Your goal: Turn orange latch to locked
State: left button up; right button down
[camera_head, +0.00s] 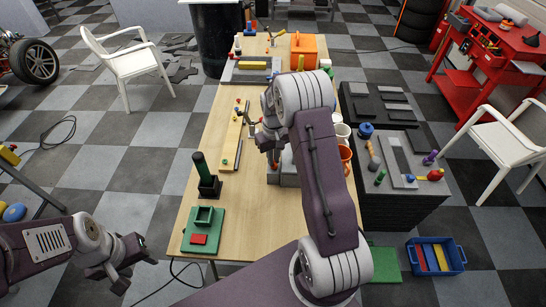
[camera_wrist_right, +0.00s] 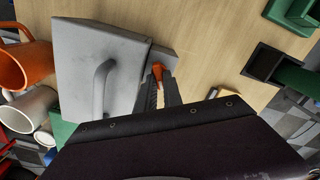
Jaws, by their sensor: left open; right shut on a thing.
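The orange latch (camera_wrist_right: 157,70) sits at the edge of a grey box with a grey handle (camera_wrist_right: 104,85), seen in the right wrist view. My right gripper (camera_wrist_right: 160,82) is shut on the latch, its two dark fingers on either side of it. In the head view the grey box (camera_head: 287,176) is mostly hidden behind my right arm, and the latch cannot be made out there. My left gripper (camera_head: 128,271) is open and empty, off the left side of the table, far from the box.
The wooden table (camera_head: 222,110) carries a green block with a red piece (camera_head: 200,238) and a dark stand with a green cylinder (camera_head: 205,176) to the left. Mugs (camera_head: 345,155) stand close to the box's right. An orange case (camera_head: 304,50) is at the far end.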

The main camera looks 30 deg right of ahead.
jog(key=c, duration=1.8)
grip_release()
jog(key=shift+o, duration=0.2)
jog(key=shift+r, duration=0.1)
jog(key=shift+s, duration=0.1)
notch_tip(320, 180, up, 9)
jog(key=b, duration=0.1)
jog(key=shift+b, duration=0.35)
